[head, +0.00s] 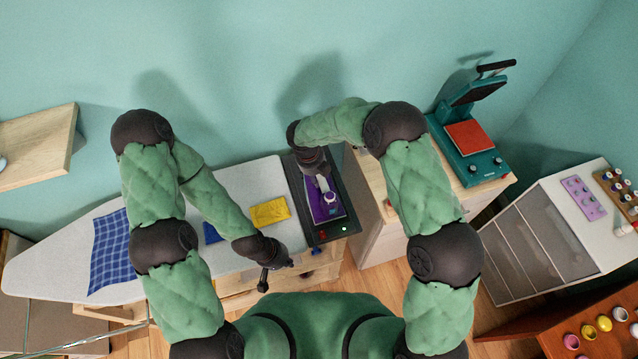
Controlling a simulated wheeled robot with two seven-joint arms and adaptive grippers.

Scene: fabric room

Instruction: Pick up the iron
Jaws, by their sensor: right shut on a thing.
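The iron (319,213), purple with a pale upper part, is over the black iron station (345,232) at the right end of the ironing board. I cannot tell whether it rests on the station or is slightly above it. My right gripper (325,186) reaches down from above and is shut on the iron, hiding part of its top. My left gripper (265,283) is low, at the front edge of the ironing board, apart from the iron. Its fingers are too small and dark to tell whether they are open.
The ironing board (240,182) holds a blue checked cloth (110,252), a folded yellow cloth (270,212) and a blue piece (211,233) partly behind my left arm. A teal heat press (477,166) stands on the cabinet at right. A wooden shelf (38,145) juts out at left.

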